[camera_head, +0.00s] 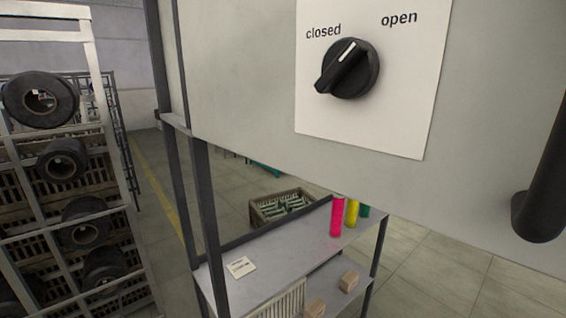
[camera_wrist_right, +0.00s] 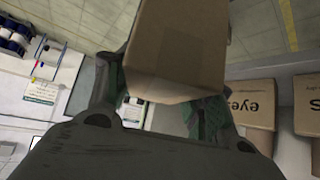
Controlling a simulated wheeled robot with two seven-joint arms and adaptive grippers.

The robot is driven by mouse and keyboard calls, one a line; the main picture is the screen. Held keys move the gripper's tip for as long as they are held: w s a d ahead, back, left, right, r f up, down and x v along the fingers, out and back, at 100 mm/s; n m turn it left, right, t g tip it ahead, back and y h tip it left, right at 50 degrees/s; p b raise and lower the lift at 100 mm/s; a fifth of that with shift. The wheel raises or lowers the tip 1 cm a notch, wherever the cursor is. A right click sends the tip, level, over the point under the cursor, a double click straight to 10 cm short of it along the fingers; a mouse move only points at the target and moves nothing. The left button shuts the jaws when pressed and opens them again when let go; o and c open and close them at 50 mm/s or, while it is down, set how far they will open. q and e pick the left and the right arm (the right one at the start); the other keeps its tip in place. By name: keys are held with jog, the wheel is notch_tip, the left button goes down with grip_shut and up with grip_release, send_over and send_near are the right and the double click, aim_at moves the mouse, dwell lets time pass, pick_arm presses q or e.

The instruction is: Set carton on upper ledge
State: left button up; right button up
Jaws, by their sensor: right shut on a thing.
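In the right wrist view my right gripper (camera_wrist_right: 168,98) is shut on a plain brown carton (camera_wrist_right: 180,45). Its dark fingers sit on both sides of the carton's lower end. The carton's upper end runs out of the picture. Neither gripper shows in the head view. I cannot tell for sure which surface is the upper ledge. My left gripper is in neither view.
Printed cartons (camera_wrist_right: 248,100) stand at the right of the wrist view. In the head view a panel with a black knob (camera_head: 347,68) fills the upper right. A metal shelf (camera_head: 285,255) holds coloured cylinders (camera_head: 337,215). A tall rack (camera_head: 100,75) holds dark rolls at left.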

jog(key=s+d+f+b, duration=0.1)
jog(key=s+d+f, duration=0.1)
jog(key=f, duration=1.1)
jog(key=s+d+f+n+b, duration=0.1)
jog(key=d+f, duration=0.3)
jog(key=f, duration=1)
jog(key=s+d+f+y+b, duration=0.1)
jog(key=s+d+f, duration=0.2)
jog(key=f, duration=1.1)
jog(key=shift+s+d+f+n+b, duration=0.2)
jog(key=shift+s+n+b, duration=0.1)
jog(key=shift+s+b, duration=0.15)
jog(key=a, duration=1.5)
jog(key=shift+d, duration=0.15)
dwell(0.4)
